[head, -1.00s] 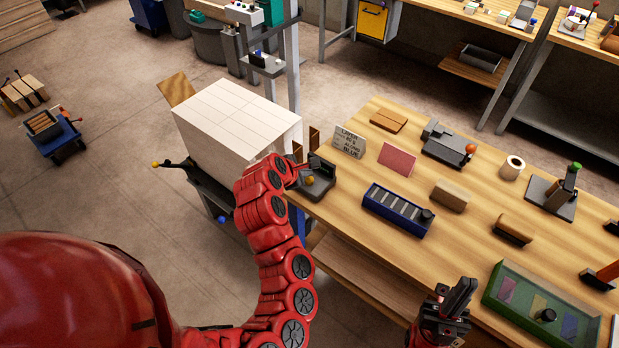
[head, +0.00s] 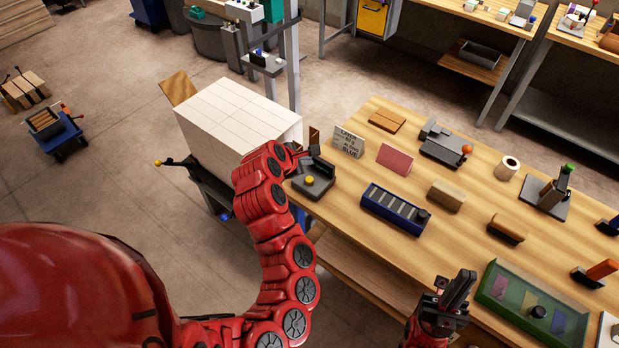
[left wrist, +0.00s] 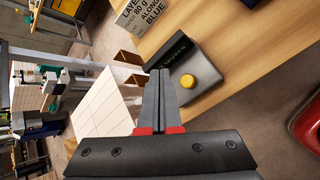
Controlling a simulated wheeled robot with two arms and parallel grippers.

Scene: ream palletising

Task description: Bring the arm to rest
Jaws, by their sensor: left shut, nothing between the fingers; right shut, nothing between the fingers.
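My left arm, red and segmented, reaches up the middle of the head view. Its gripper (head: 295,150) is mostly hidden behind the arm, near the left edge of the wooden table (head: 400,250). In the left wrist view its two dark fingers (left wrist: 158,98) are together, with nothing between them. They point toward a grey device with a yellow button (left wrist: 187,81); whether they touch it I cannot tell. My right gripper (head: 464,290) is at the table's front edge in the head view, its dark fingers shut and empty.
A stack of white reams (head: 235,115) stands left of the table. A sign (head: 348,141), a pink pad (head: 394,159), a blue tray (head: 396,208) and a green tray (head: 530,307) are on the table. Open floor (head: 100,190) lies to the left.

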